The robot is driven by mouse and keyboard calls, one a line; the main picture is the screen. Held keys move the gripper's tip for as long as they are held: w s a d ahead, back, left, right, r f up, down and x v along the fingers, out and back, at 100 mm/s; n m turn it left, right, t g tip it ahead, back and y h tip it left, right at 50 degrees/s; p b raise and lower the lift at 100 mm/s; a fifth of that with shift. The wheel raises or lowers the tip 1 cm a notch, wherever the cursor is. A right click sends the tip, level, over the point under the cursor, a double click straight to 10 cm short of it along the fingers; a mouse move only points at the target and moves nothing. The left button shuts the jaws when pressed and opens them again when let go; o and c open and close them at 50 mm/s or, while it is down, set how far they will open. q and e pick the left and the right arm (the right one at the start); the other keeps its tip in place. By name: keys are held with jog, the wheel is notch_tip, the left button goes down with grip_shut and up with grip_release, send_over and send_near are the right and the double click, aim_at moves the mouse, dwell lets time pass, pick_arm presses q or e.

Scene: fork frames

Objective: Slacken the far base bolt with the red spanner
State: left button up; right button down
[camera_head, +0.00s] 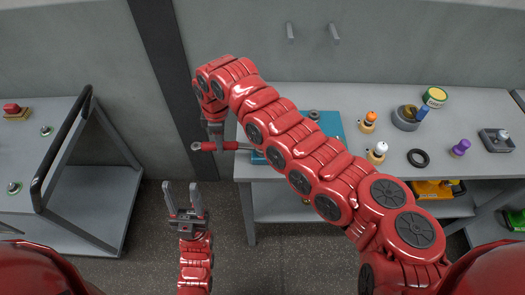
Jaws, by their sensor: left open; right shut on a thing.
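The red spanner (228,146) lies level at the left edge of the grey bench. Its ring end points left, past the bench edge, and its other end reaches the left side of a blue base plate (331,124). My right gripper (216,139) points down and is shut on the spanner. A grey bolt-like part (314,114) shows near the plate's far edge; I cannot tell if it is the far base bolt. My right arm hides much of the plate and whatever the spanner's right end meets. My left gripper (181,193) is open and empty, over the floor.
A grey cart (50,150) with a black handle stands at left. Floor between cart and bench is clear.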

jog(key=shift+r, duration=0.6)
dwell(0.3)
jog(key=shift+r, duration=3.25)
jog(key=shift+a+p, duration=0.1)
jog(key=shift+p, duration=0.2)
